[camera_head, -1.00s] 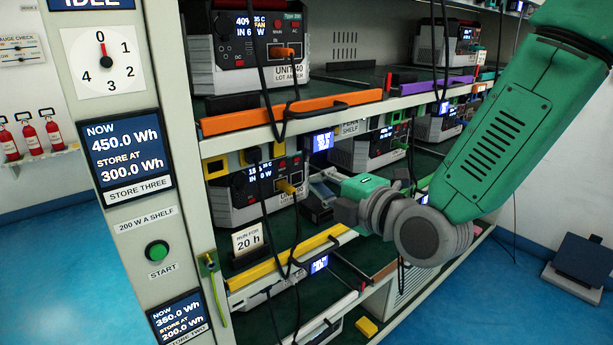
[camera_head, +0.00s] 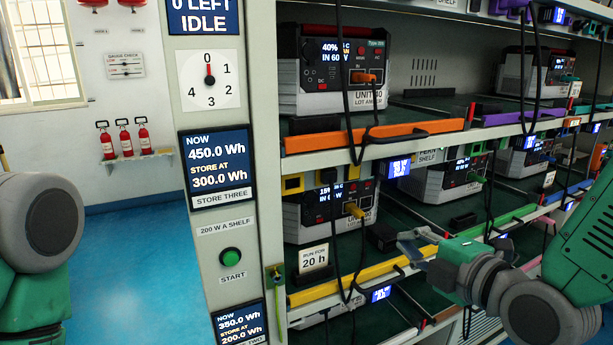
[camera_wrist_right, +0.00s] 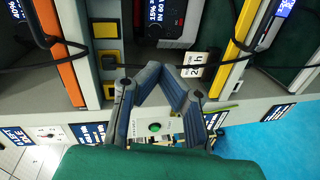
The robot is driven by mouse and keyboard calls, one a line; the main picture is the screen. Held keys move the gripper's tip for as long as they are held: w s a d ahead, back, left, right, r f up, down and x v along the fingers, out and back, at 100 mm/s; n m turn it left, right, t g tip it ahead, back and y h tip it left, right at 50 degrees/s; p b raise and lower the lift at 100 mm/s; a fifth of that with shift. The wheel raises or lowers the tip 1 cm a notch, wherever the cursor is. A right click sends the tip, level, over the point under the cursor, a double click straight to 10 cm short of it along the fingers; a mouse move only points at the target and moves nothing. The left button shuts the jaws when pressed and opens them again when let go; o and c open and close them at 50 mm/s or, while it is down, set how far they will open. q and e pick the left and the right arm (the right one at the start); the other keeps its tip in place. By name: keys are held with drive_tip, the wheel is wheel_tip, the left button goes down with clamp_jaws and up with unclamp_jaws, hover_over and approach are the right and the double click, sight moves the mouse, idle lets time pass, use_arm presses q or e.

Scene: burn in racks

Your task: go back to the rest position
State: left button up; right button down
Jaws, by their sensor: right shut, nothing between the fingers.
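My right gripper (camera_head: 416,246) hangs in front of the rack, at the height of the shelf with the yellow strip (camera_head: 360,277), right of the lower-left power unit (camera_head: 325,213). In the right wrist view its fingers (camera_wrist_right: 158,72) meet at the tips with nothing between them. No unit or cable is held. My right arm comes in from the right edge of the head view. At the left edge, part of my left arm (camera_head: 38,230) shows; its gripper is out of the frame.
The rack (camera_head: 262,160) holds several power units with hanging black cables. An orange strip (camera_head: 375,135) edges the shelf above. The post carries a dial (camera_head: 210,80), displays and a green START button (camera_head: 231,257). Blue floor (camera_head: 135,250) is open at left, before the fire extinguishers (camera_head: 124,138).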

drive_tip(key=s+d+f+m+g+h, duration=0.2)
drive_tip(key=s+f+m+g, duration=0.25)
drive_tip(key=f, duration=0.75)
drive_tip(key=s+d+f+m+g+h, duration=0.1)
drive_tip(key=s+f+m+g, duration=0.3)
drive_tip(key=f, duration=0.7)
drive_tip(key=s+d+f+m+g+h, duration=0.1)
drive_tip(key=s+f+m, duration=0.4)
drive_tip(key=s, duration=0.5)
drive_tip(key=s+d+f+m+g+h, duration=0.1)
drive_tip(key=s+d+f+m+g, duration=0.2)
drive_tip(key=s+f+m, duration=0.3)
drive_tip(key=s+f+g, duration=0.1)
drive_tip(key=s+f, duration=0.1)
drive_tip(key=s, duration=0.2)
drive_tip(key=shift+d+f+g, duration=0.25)
drive_tip(key=shift+d+g, duration=0.1)
drive_tip(key=shift+m, duration=0.25)
